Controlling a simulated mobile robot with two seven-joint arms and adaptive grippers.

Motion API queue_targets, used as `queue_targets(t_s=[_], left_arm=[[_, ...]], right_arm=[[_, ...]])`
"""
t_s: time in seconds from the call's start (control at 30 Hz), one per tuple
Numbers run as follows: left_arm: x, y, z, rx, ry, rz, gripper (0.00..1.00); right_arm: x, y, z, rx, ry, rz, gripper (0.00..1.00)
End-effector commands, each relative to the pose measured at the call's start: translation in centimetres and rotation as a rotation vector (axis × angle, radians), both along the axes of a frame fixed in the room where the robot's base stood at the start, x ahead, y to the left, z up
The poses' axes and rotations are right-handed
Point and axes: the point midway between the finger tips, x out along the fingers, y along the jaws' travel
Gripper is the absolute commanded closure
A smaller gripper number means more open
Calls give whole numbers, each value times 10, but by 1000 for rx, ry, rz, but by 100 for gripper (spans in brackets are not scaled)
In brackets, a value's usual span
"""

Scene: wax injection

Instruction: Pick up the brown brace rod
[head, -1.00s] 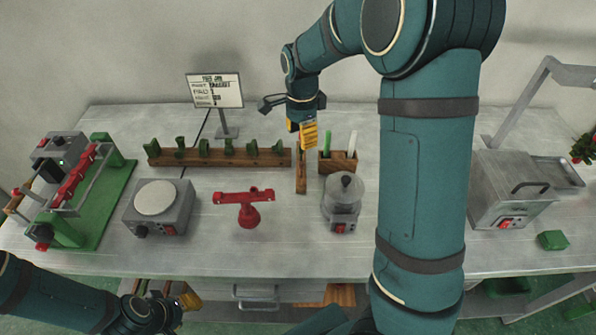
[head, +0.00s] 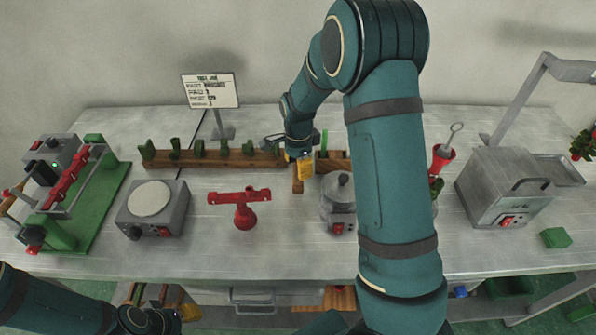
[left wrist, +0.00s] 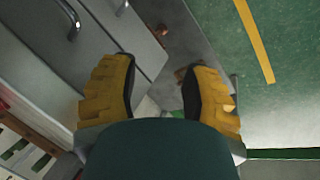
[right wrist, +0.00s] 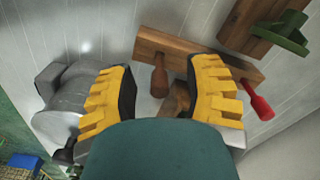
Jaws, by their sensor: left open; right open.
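A brown rod-like piece (right wrist: 159,78) stands out from a wooden holder (right wrist: 200,50) in the right wrist view, beside a similar red-ended piece (right wrist: 258,102). The brown one looks like the brace rod, but I cannot be sure. My right gripper (right wrist: 165,100) is open, its yellow fingers on either side of the brown piece's near end, with no visible grip. In the head view this gripper (head: 299,172) is low over the wooden holder, which it partly hides. My left gripper (left wrist: 160,95) is open and empty, low in front of the bench.
A grey pot (head: 338,200) stands close right of the right gripper. A wooden rack (head: 215,158) with green pieces lies to the left. A red stand (head: 243,205), a hotplate (head: 153,210) and a grey machine (head: 505,185) are on the bench. Bare bench top lies in front.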

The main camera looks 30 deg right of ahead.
Motion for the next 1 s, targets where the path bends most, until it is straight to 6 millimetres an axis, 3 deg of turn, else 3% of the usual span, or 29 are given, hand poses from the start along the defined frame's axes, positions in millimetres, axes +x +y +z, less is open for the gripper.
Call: queue_targets(t_s=[0.27,0.3,0.43,0.87,1.0], left_arm=[[0,0,-1,0,1,0,53],[0,0,-1,0,1,0,53],[0,0,-1,0,1,0,53],[0,0,-1,0,1,0,53],[0,0,1,0,0,0,53]], right_arm=[[0,0,-6,0,-1,1,50],[0,0,-6,0,-1,1,54],[0,0,-6,0,-1,1,100],[0,0,-6,0,-1,1,100],[1,0,2,0,-3,1,100]])
